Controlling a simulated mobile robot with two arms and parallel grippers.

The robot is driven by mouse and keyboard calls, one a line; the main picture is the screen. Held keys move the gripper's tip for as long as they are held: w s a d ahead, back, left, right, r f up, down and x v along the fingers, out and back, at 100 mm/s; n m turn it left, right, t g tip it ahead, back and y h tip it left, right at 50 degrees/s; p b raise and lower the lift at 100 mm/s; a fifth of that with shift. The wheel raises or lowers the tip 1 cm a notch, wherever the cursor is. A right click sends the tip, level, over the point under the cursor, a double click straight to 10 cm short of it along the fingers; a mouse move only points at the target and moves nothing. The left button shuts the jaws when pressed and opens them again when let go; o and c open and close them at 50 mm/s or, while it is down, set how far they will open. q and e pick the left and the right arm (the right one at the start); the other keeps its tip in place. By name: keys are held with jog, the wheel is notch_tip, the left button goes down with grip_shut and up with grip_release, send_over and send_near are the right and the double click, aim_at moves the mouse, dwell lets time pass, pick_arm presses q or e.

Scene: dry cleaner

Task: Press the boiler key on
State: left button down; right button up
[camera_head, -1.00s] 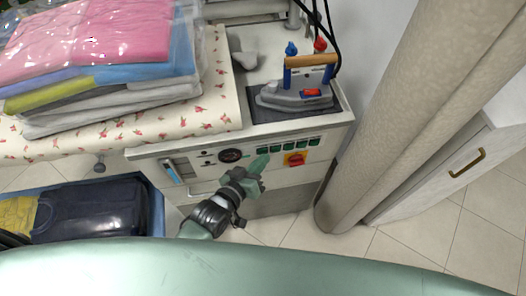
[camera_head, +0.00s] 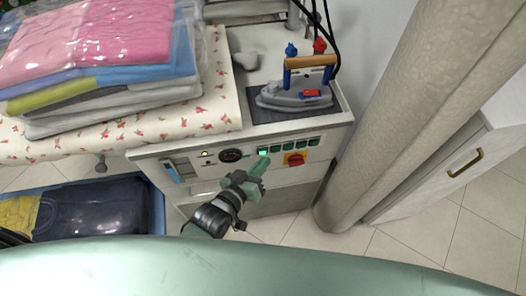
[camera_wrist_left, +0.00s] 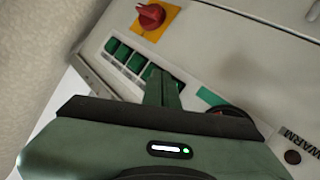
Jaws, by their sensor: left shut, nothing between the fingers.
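The control panel (camera_head: 225,173) on the front of the ironing station has a row of green keys (camera_head: 288,146). The leftmost key (camera_head: 263,152) glows bright green, and a small lamp (camera_head: 205,154) at the panel's left glows yellow. I cannot read which key is the boiler key. My left gripper (camera_head: 257,166) is shut and empty, its fingertips just below the leftmost key; I cannot tell if they touch it. In the left wrist view the shut fingers (camera_wrist_left: 161,88) partly hide the row of green keys (camera_wrist_left: 122,53). My right gripper is not in view.
A red rotary switch (camera_head: 295,159) on a yellow plate sits right of the fingers, below the keys. A round gauge (camera_head: 231,155) is to their left. An iron (camera_head: 295,97) rests on top. A beige column (camera_head: 420,100) stands at the right.

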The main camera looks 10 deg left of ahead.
pick_arm(q)
jog(key=s+d+p, duration=0.2)
jog(key=s, duration=0.3)
jog(key=shift+s, duration=0.35)
dwell(0.4)
jog(key=s+a+f+m+g+y, duration=0.1)
jog(key=s+a+f+g+y, duration=0.3)
jog(key=f, duration=0.7)
jog(key=s+a+f+m+g+h, duration=0.15)
jog(key=s+a+f, duration=0.4)
jog(key=f, duration=0.65)
jog(key=s+a+f+g+y, duration=0.1)
jog(key=s+a+f+g, duration=0.2)
jog(key=s, duration=0.7)
jog(key=s+a+f+g+y, duration=0.2)
jog(key=s+a+f+g, duration=0.1)
jog(key=s+a+f, duration=0.4)
jog(key=s+f, duration=0.2)
jog(key=s, duration=0.1)
jog(key=shift+f, duration=0.35)
jog(key=shift+a+y, duration=0.1)
jog(key=shift+y, duration=0.15)
